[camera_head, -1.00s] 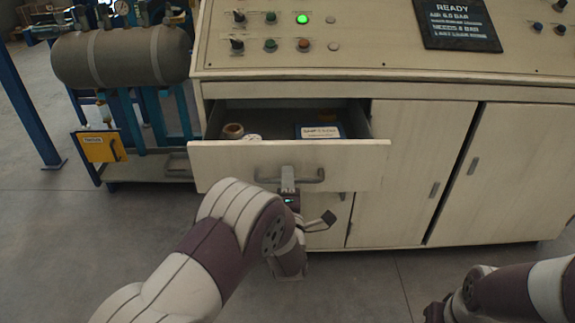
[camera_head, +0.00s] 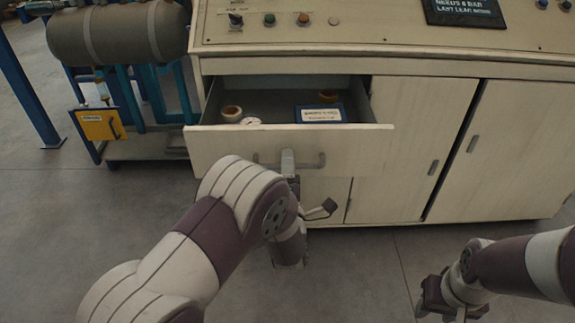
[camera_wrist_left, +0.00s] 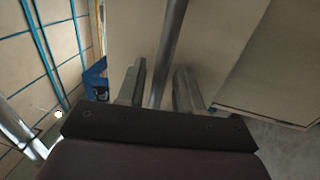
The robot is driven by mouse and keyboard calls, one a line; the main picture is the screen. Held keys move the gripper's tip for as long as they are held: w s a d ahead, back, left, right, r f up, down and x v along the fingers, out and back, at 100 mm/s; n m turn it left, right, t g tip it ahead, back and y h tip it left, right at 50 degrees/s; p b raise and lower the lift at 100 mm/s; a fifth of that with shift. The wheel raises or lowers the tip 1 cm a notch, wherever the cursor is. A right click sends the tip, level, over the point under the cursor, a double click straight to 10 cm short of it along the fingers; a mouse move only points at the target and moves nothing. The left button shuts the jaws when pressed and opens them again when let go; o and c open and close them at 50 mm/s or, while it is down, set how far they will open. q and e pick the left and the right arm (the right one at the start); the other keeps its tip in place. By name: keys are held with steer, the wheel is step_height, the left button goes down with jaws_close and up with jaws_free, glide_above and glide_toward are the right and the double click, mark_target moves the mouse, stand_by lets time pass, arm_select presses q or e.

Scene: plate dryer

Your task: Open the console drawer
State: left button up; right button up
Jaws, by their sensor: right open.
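The console drawer (camera_head: 225,142) is part-way out of the beige console, and its inside shows. Its grey bar handle (camera_head: 310,161) runs across the front and also shows in the left wrist view (camera_wrist_left: 168,50). My left gripper (camera_head: 287,160) is at the middle of this handle. My right gripper (camera_head: 432,306) is open and empty, low at the right, away from the console.
The drawer holds tape-like rolls (camera_head: 231,113) and a blue-and-white box (camera_head: 320,114). Shut cabinet doors (camera_head: 420,140) are to the right. A tank (camera_head: 118,32) on a blue frame with a yellow box (camera_head: 99,125) stands left. Floor (camera_head: 110,220) in front is clear.

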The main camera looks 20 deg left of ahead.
arm_select(q)
steer(key=p+v, duration=0.1)
steer(key=v, duration=1.1)
steer(key=shift+s+p, duration=0.3)
steer(key=shift+s, duration=0.05)
